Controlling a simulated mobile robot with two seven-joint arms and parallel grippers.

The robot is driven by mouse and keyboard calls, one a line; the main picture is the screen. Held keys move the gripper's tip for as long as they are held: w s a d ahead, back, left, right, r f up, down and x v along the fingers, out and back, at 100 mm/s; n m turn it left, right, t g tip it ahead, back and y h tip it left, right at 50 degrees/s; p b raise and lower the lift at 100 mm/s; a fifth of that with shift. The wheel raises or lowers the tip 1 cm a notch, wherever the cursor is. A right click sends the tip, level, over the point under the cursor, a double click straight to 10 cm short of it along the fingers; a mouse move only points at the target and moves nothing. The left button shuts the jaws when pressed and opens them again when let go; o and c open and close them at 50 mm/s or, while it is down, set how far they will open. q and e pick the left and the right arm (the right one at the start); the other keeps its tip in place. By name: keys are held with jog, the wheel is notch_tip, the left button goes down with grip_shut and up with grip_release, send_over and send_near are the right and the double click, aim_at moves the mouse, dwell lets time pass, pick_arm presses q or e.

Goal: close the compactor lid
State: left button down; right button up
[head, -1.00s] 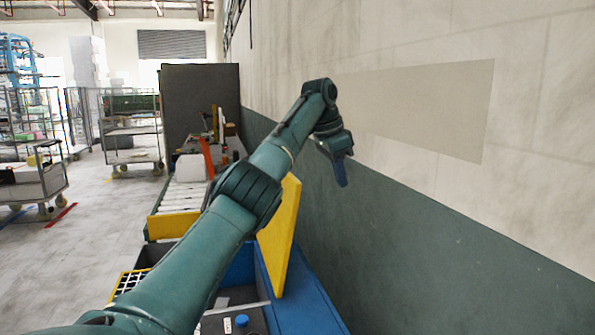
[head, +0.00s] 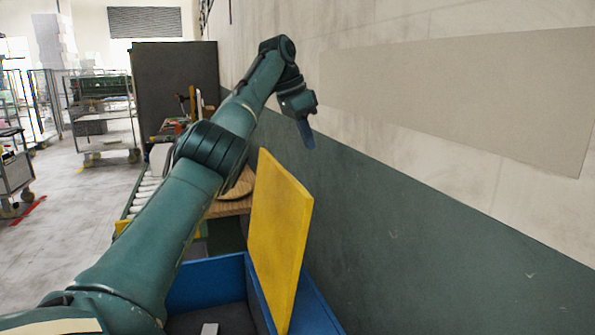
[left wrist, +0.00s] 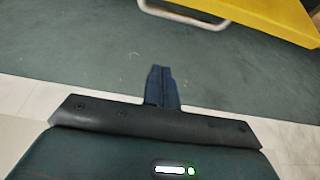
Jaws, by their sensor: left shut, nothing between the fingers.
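The compactor is a blue open box (head: 207,272) at the bottom of the head view. Its yellow lid (head: 281,236) stands upright, tilted a little, on the box's right side near the wall. In the left wrist view the yellow lid (left wrist: 265,17) shows at the top right, with a pale bar handle (left wrist: 190,17) beside it. My left gripper (head: 308,138) is above and beyond the lid in the head view, apart from it, pointing down. Its blue fingers (left wrist: 161,85) are together and empty. My right gripper is not in view.
A wall, pale above and dark green below, runs close along the right. A roller conveyor (head: 140,196) and a wooden table (head: 230,207) lie beyond the box, partly behind my left arm. A dark panel (head: 165,85) stands farther back. Wheeled cage carts (head: 101,117) stand at left on open floor.

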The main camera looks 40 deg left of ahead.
pick_arm(q)
notch_tip(320, 180, down, 9)
jog(key=shift+s+a+f, duration=0.15)
jog(key=shift+a, duration=0.05)
dwell(0.6)
dwell(0.4)
